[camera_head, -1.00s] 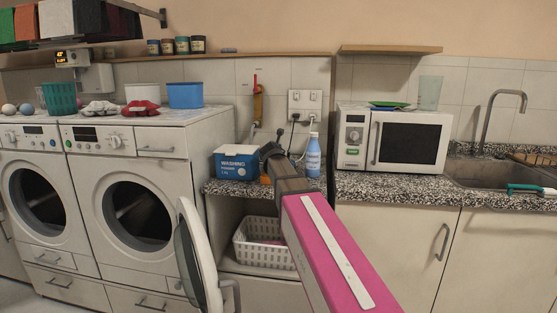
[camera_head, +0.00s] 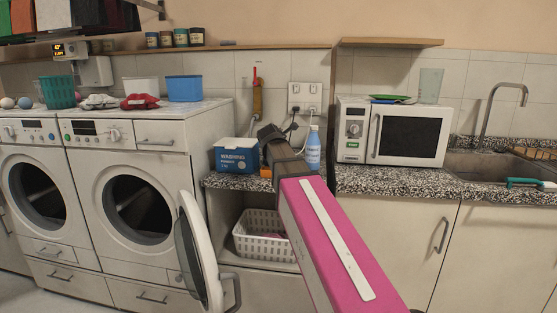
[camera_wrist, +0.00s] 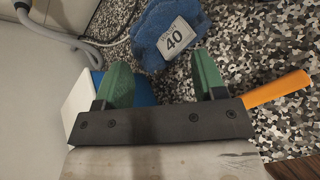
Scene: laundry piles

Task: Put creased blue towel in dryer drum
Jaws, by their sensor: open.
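A blue cloth with a white tag reading 40, which looks like the creased blue towel (camera_wrist: 150,38), lies bunched on the speckled counter at the top of the wrist view. I cannot make it out in the head view. My gripper (camera_wrist: 163,82) is open and empty, its green fingers pointing toward the towel with a small gap. In the head view my gripper's dark end is over the counter beside the washing box. Two front-loading machines stand at left; the right one has its round door (camera_head: 197,250) swung open and its dark drum (camera_head: 138,208) exposed.
The washing box (camera_head: 236,156) stands left of my gripper and a blue-white bottle (camera_head: 313,152) right of it. An orange item (camera_wrist: 275,90) lies close right in the wrist view. A white basket (camera_head: 262,243) sits below the counter. A microwave (camera_head: 393,133) stands further right.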

